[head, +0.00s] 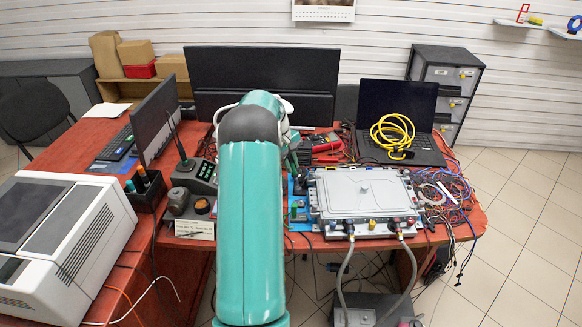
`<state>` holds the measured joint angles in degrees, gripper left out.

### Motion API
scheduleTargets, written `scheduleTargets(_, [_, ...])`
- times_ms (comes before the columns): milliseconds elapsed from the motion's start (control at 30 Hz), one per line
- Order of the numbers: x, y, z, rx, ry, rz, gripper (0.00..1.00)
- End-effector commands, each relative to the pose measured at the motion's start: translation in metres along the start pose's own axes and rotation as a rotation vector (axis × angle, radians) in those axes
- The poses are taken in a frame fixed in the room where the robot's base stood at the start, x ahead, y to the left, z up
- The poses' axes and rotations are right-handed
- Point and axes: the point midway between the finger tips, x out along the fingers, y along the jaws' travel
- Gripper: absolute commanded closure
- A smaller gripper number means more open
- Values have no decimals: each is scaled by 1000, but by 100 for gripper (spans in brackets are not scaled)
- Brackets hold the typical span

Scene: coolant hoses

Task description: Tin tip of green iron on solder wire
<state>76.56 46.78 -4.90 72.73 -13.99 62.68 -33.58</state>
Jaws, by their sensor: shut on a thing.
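My gripper (292,150) is mostly hidden behind my own teal arm, over the middle of the red-brown desk (140,262). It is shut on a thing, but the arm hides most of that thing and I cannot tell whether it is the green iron. A grey soldering station (203,172) stands left of my arm. In front of it is a grey rounded holder (178,201) beside a small round tin with an orange-brown filling (202,206). I cannot make out the solder wire or an iron tip.
A grey metal cold-plate box (366,194) with hoses stands right of my arm. Behind it are a laptop (398,110) with a yellow cable coil (393,132). Tangled wires (452,190) lie at the right edge. Monitors (262,80) stand at the back, and a white machine (58,240) at front left.

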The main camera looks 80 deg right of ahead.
Motion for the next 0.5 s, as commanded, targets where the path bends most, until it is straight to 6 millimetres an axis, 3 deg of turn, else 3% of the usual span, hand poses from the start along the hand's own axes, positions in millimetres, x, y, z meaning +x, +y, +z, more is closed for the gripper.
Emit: scheduleTargets(500, [-44,9,9,0,1,1,100])
